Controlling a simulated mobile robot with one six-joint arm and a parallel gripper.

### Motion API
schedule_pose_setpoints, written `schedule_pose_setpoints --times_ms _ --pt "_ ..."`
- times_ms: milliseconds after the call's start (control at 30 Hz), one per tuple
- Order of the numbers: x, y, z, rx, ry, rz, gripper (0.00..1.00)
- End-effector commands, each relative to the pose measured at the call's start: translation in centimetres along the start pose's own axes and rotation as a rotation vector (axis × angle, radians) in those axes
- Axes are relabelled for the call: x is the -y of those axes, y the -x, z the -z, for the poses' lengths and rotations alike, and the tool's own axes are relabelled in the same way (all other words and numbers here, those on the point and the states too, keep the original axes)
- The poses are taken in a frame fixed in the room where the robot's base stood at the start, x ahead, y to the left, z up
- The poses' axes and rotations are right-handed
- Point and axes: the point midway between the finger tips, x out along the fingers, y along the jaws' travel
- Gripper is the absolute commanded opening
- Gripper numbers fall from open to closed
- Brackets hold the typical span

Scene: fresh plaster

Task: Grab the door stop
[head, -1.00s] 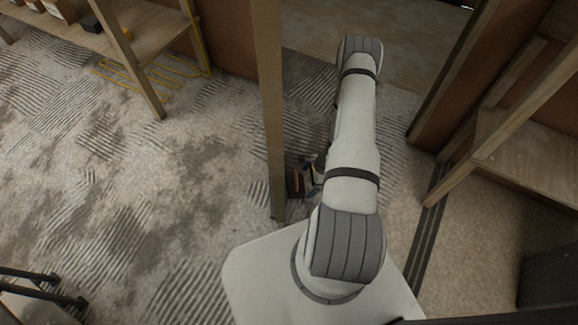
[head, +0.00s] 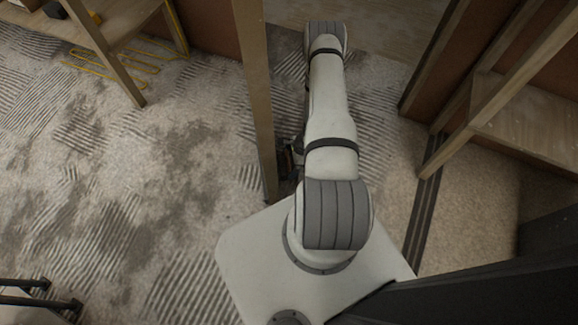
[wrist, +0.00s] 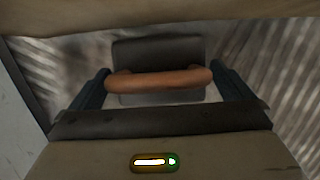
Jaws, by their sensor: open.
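In the wrist view my gripper (wrist: 160,72) is open, with one dark blue finger at each side. Between and below the fingers lies a tool with a rounded orange-brown handle (wrist: 158,81) over a flat dark grey plate (wrist: 158,50), much like a plastering trowel. The handle spans most of the gap; I cannot tell whether the fingers touch it. Nothing in view is clearly a door stop. In the head view only a dark bit of my gripper shows beside my arm, and the tool is hidden there.
A wooden post (head: 254,95) stands close left of my arm. A wooden shelf (head: 530,120) is at the right, and a wooden bench (head: 115,25) at the upper left. A dark panel (head: 480,290) fills the lower right. Patterned carpet (head: 130,170) at left is open.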

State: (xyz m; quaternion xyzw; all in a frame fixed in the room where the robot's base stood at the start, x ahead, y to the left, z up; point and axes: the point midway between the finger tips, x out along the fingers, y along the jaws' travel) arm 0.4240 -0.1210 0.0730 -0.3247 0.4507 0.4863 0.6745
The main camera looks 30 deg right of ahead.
Motion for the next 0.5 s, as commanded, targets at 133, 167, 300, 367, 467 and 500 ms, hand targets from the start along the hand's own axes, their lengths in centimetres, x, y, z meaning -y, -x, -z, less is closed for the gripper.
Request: schedule_pose_setpoints --times_ms 133,167,300,367,467,500 --pt "0.01 0.11 0.00 0.000 0.000 0.000 0.95" --pt "0.00 0.11 0.00 0.000 0.000 0.000 0.93" --pt "0.01 0.12 0.02 0.000 0.000 0.000 0.81" --pt "0.01 0.13 0.02 0.000 0.000 0.000 0.76" --pt "0.03 0.14 0.03 0.000 -0.001 0.001 0.68" --pt "0.03 0.14 0.04 0.000 -0.001 0.001 0.65"
